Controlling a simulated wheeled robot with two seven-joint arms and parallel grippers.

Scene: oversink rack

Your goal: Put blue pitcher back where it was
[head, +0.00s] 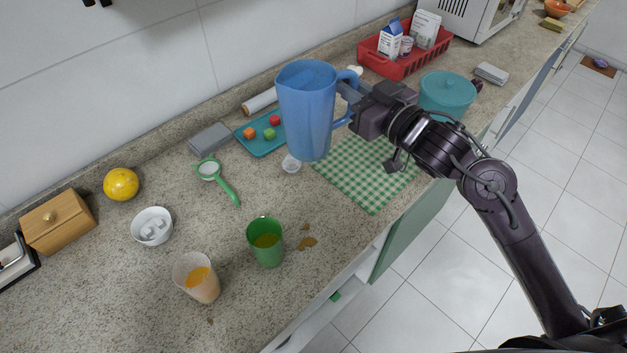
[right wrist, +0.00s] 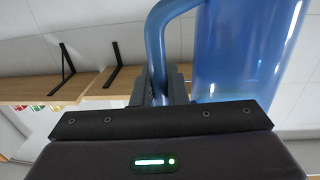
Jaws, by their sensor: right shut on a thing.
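The blue pitcher (head: 306,112) is upright and appears held above the counter in the head view, beside the green checked cloth (head: 372,178). My right gripper (head: 346,92) is shut on the pitcher's handle, which is on the pitcher's right side. In the right wrist view the handle (right wrist: 155,45) passes between the fingers, with the translucent blue body (right wrist: 245,50) to the right of it. The pitcher hides part of the counter behind it. My left gripper is not in view.
A green cup (head: 266,243) and a peach cup (head: 197,279) with orange drink stand at the front. Brown spills lie beside the green cup.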

